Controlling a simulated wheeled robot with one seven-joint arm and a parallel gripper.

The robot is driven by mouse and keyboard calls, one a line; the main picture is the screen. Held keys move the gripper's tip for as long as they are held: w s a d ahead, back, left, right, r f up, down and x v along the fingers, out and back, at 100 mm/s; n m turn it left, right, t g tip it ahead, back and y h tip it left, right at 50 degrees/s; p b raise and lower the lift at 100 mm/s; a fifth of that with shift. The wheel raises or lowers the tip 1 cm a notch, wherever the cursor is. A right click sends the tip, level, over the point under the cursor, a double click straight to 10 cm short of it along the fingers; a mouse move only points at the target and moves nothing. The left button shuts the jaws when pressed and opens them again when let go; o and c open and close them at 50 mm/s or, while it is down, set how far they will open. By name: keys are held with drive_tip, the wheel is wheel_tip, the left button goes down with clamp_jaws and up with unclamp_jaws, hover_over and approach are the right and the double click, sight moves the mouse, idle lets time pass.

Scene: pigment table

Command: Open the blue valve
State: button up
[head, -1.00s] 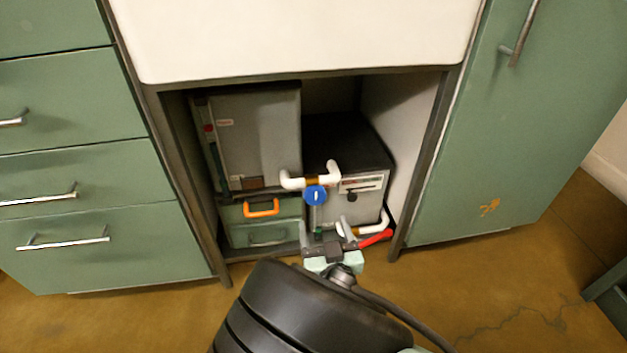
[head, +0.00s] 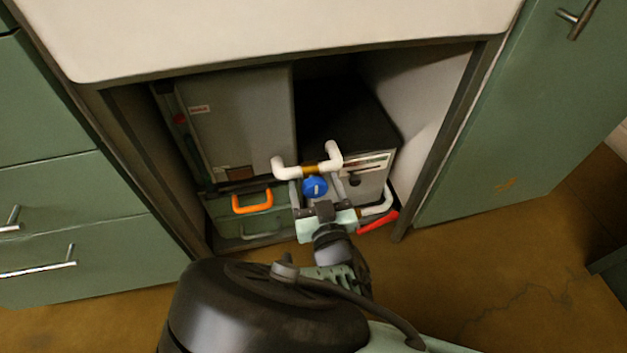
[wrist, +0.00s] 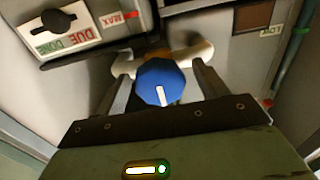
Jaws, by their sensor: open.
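The blue valve (head: 315,187) is a round knob with a white line on its face, on a brass fitting (head: 316,169) between white pipe elbows, inside the cabinet opening. In the wrist view the blue valve (wrist: 161,82) lies between my two fingers, its white line pointing down and slightly right. My gripper (head: 315,183) is open, with one finger on each side of the knob; it also shows in the wrist view (wrist: 158,80). A gap shows at the left of the knob; I cannot tell whether either finger touches it.
A grey box (head: 240,120) stands left of the valve, above a green case with an orange handle (head: 252,202). A dark-topped box with a black knob (head: 354,180) stands right. A red-handled pipe piece (head: 378,222) is low right. Cabinet side walls bound the opening.

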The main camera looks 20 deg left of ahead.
drive_tip(key=shift+c, duration=0.3)
drive_tip(key=c, duration=0.9)
